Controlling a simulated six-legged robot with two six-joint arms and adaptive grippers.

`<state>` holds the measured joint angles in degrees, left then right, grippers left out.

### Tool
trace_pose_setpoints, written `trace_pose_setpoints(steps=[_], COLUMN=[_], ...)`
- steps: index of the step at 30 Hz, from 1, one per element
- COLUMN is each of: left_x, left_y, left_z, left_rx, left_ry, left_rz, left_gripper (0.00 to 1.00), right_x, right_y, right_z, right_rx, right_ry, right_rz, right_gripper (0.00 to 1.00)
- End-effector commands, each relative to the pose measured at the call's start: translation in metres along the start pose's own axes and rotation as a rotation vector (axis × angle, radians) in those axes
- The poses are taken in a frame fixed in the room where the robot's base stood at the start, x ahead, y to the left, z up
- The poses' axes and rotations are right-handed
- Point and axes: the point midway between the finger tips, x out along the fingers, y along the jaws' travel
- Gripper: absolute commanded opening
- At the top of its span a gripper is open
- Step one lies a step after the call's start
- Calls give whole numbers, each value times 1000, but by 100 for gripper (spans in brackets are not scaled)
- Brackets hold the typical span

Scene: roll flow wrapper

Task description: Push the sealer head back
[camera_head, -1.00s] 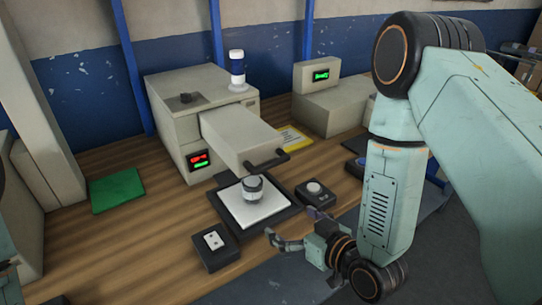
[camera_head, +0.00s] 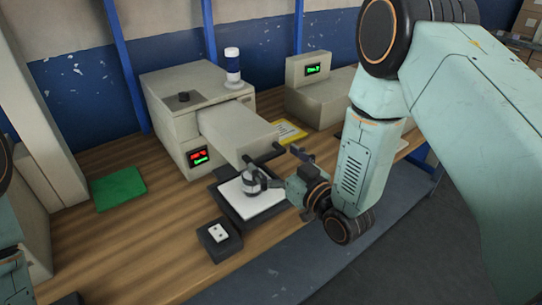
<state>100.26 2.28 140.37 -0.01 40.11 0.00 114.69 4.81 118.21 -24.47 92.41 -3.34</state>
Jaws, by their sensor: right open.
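The sealer head (camera_head: 238,132) is a grey box sticking out from the front of the wrapper housing (camera_head: 187,106). A dark handle bar crosses its front end, and its right end (camera_head: 278,148) shows. My right gripper (camera_head: 275,168) is open at the front of the head, close to the handle. I cannot tell whether it touches the handle. A white and dark round item (camera_head: 254,187) sits on the white pad below, partly hidden by a finger. Part of my left arm shows at the left edge, but its gripper does not.
A black box with a white plate (camera_head: 219,236) stands at the table's front. A green mat (camera_head: 118,188) lies at left. A grey unit with a green display (camera_head: 312,80) stands behind at right.

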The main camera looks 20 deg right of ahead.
Motion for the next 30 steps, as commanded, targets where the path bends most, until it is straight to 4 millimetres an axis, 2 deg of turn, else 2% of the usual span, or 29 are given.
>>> trace_pose_setpoints(steps=[4,12,30], left_x=[-1,-1,-1], left_y=[0,0,0], left_z=[0,0,0], left_rx=[0,0,0], left_ry=[0,0,0], left_rz=[0,0,0], left_gripper=[0,0,0], right_x=[9,9,10], right_y=[-1,-2,-2], right_z=[0,0,-1], right_rx=[-1,1,0], right_ry=[0,0,3], right_rz=[0,2,2], right_gripper=[100,100,49])
